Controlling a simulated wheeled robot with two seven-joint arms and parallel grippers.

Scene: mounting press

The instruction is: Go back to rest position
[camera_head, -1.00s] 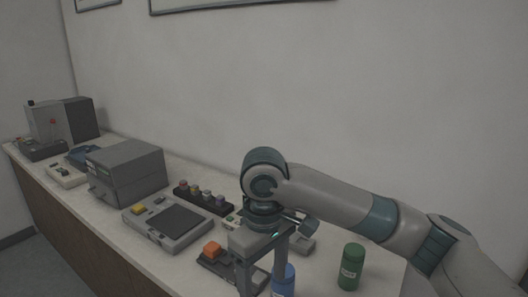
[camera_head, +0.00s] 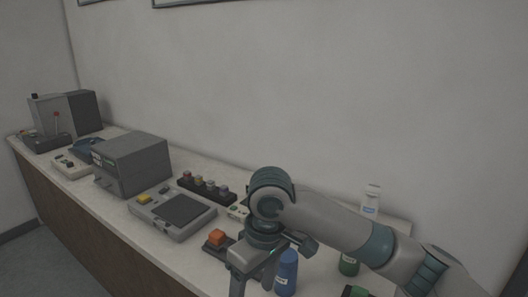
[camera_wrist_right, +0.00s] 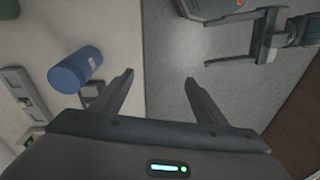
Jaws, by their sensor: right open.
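My right gripper (camera_head: 252,282) hangs down at the front of the bench in the head view, at the end of my right arm. Its two fingers stand wide apart and empty in the right wrist view (camera_wrist_right: 160,88). A blue bottle (camera_head: 287,274) is just right of it in the head view; in the wrist view the bottle (camera_wrist_right: 72,74) lies left of the fingers, clear of them. My left gripper (camera_wrist_right: 216,42) shows at the upper right of the wrist view, over the floor, with its fingers apart and nothing between them. It is outside the head view.
The bench (camera_head: 110,208) carries a grey box machine (camera_head: 132,164), a flat device with a dark plate (camera_head: 182,210), a rack of coloured knobs (camera_head: 207,188) and an orange-topped block (camera_head: 217,238). Floor (camera_wrist_right: 185,135) lies below the gripper.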

